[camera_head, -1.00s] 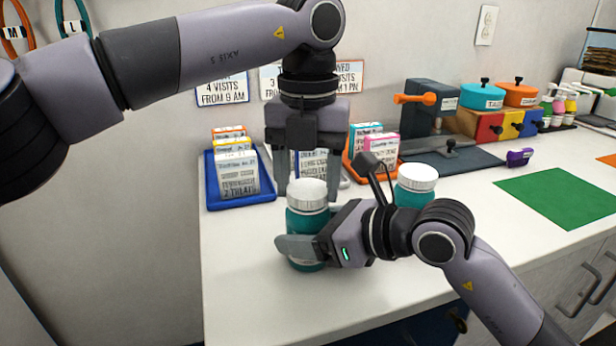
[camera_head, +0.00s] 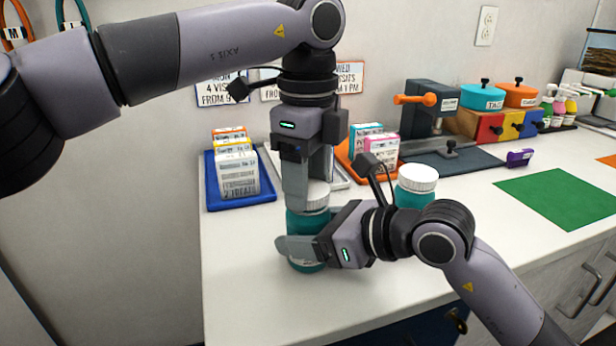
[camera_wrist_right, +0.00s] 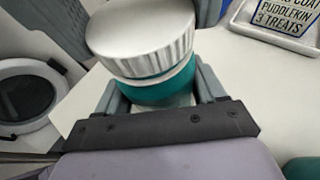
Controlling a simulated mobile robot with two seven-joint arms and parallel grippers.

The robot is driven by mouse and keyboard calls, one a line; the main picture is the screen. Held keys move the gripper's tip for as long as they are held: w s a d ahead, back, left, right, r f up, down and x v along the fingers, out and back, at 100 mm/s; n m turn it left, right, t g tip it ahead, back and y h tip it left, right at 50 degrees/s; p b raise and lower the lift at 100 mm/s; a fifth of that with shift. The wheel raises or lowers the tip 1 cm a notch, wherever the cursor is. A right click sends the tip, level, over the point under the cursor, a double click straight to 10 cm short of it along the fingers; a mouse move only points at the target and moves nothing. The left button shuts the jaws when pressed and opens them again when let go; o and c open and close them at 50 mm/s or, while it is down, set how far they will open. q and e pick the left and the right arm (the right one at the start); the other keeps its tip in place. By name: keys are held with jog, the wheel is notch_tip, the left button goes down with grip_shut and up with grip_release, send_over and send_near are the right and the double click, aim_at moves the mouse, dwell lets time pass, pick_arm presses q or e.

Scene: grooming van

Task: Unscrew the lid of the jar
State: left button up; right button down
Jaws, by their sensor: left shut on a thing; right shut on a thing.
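The teal jar (camera_head: 306,226) stands upright near the counter's front left, with its ribbed white lid (camera_head: 318,196) on it. My left gripper (camera_head: 309,196) points straight down from above and is shut on the lid, covering part of it. My right gripper (camera_head: 300,245) comes in from the right and is shut around the jar's body. In the right wrist view the lid (camera_wrist_right: 145,38) sits above the teal body (camera_wrist_right: 160,90), which is between my right fingers. I cannot tell how far the lid is turned.
A second teal jar with a white lid (camera_head: 417,180) stands just behind my right wrist. A blue tray (camera_head: 262,198) of cards, an orange tray (camera_head: 345,158) and a dark press (camera_head: 433,120) stand further back. A green mat (camera_head: 563,200) lies at the right.

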pick_arm(q)
jog(key=shift+r, duration=0.15)
dwell(0.5)
jog(key=shift+r, duration=0.95)
jog(key=shift+r, duration=2)
pick_arm(e)
grip_release()
jog(key=shift+d, duration=0.1)
